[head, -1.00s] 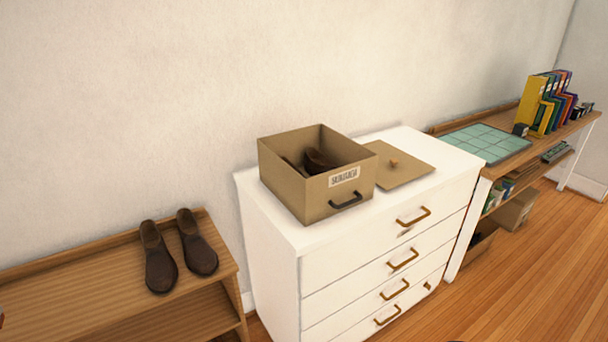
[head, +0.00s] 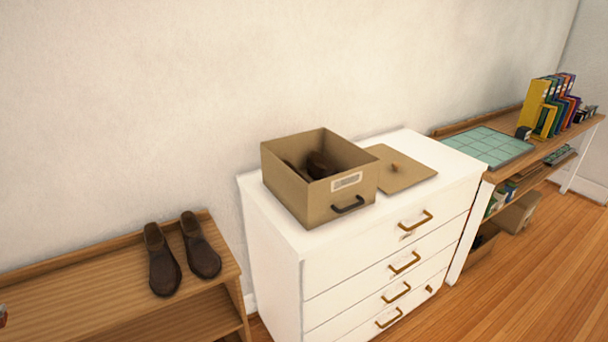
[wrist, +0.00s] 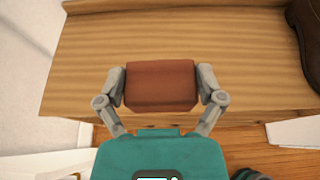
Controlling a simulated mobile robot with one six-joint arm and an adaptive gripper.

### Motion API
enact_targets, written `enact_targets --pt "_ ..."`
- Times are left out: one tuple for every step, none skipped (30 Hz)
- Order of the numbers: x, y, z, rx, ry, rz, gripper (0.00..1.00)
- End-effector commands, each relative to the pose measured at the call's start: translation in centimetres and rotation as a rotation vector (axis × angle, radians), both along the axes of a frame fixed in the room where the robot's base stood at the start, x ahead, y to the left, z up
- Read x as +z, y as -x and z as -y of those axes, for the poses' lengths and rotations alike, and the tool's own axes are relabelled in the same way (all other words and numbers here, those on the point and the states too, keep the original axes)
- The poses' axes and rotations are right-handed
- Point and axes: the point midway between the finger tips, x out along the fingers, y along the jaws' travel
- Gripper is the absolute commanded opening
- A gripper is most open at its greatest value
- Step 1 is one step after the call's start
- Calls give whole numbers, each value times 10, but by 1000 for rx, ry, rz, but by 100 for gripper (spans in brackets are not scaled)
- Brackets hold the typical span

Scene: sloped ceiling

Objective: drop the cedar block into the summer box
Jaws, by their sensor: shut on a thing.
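The cedar block, a reddish-brown block (wrist: 160,85), is between the fingers of my gripper (wrist: 161,88) in the wrist view. My gripper is shut on its two sides, over the wooden bench. A tan box (head: 318,205) with a dark handle stands open on the white dresser in the head view. Its label is too blurred to read now. Dark shoes (head: 322,164) show inside it. In the head view, only a small reddish and grey bit shows at the far left edge, and I cannot tell what it is.
The box's lid (head: 408,175) lies flat on the white dresser (head: 275,235), right of the box. A pair of brown shoes (head: 201,252) stands on the wooden bench (head: 80,277) at left. A desk with a green mat (head: 485,143) and several binders (head: 548,103) is at right.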

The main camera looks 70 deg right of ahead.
Motion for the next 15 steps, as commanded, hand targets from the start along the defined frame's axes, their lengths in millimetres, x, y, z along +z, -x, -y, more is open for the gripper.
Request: enact_targets --pt "12 0 0 0 0 0 47" --pt "16 0 0 0 0 0 47" --pt "22 0 0 0 0 0 47" --pt "27 0 0 0 0 0 47" --pt "31 0 0 0 0 0 47" --pt "37 0 0 0 0 0 47" --pt "42 0 0 0 0 0 47" --pt "47 0 0 0 0 0 47" --pt "53 0 0 0 0 0 47" --pt "57 0 0 0 0 0 47" --pt "61 0 0 0 0 0 47" --pt "66 0 0 0 0 0 47" --pt "70 0 0 0 0 0 47" --pt "73 0 0 0 0 0 47" --pt "77 0 0 0 0 0 47"
